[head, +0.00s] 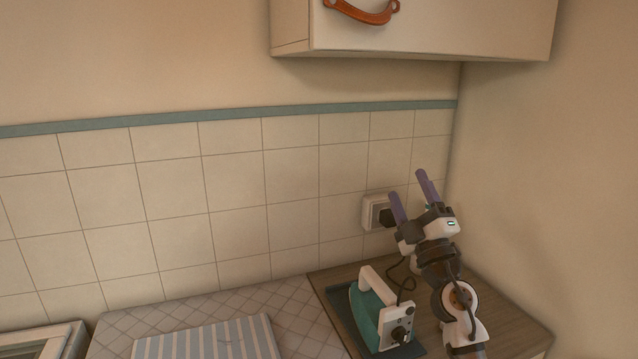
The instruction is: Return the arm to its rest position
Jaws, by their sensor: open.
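My gripper (410,192) is raised at the right of the head view, its two purple fingers pointing up and spread apart. Nothing is between them. My arm comes up from the bottom right edge. The gripper appears in front of the tiled wall, just right of a wall socket (370,213) with a dark plug in it. A teal iron (366,312) with a cream handle stands below and left of the gripper, on a dark pad (340,301). A dark cord runs up from the iron and passes partly behind my arm.
A white wall cabinet (440,30) with an orange leather pull (362,12) hangs above. The wooden counter (520,325) ends near the right wall. A striped cloth (210,342) lies on a quilted surface (130,325) at left. The space before the tiles at left is clear.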

